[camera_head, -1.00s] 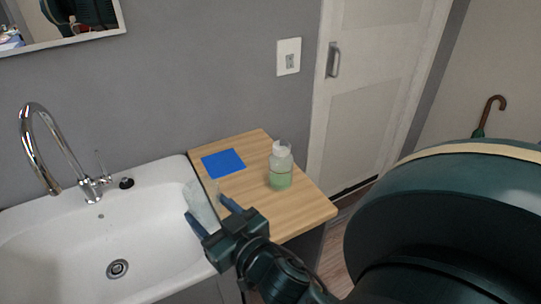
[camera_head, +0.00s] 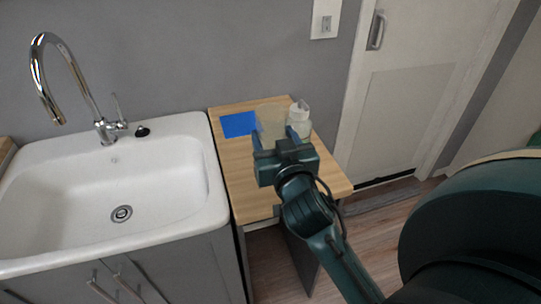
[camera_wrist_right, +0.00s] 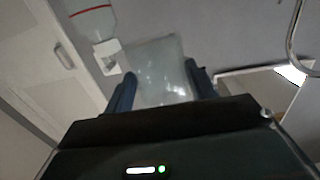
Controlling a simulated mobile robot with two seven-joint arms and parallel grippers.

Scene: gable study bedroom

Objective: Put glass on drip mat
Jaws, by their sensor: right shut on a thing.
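The blue drip mat (camera_head: 238,124) lies flat at the back left of the small wooden counter. My right gripper (camera_head: 275,143) is shut on a clear glass (camera_head: 270,118), held over the counter just right of the mat in the head view. In the right wrist view the glass (camera_wrist_right: 160,70) sits between the two blue fingers (camera_wrist_right: 160,90). In the head view the gripper partly hides the glass's lower part, and I cannot tell its height above the counter. My left gripper is not in view.
A bottle of greenish liquid (camera_head: 299,117) stands close right of the glass, partly hidden by my gripper; it may touch in view. The wooden counter (camera_head: 240,185) has free room at the front. A white sink (camera_head: 60,200) with a chrome tap (camera_head: 104,128) lies to the left.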

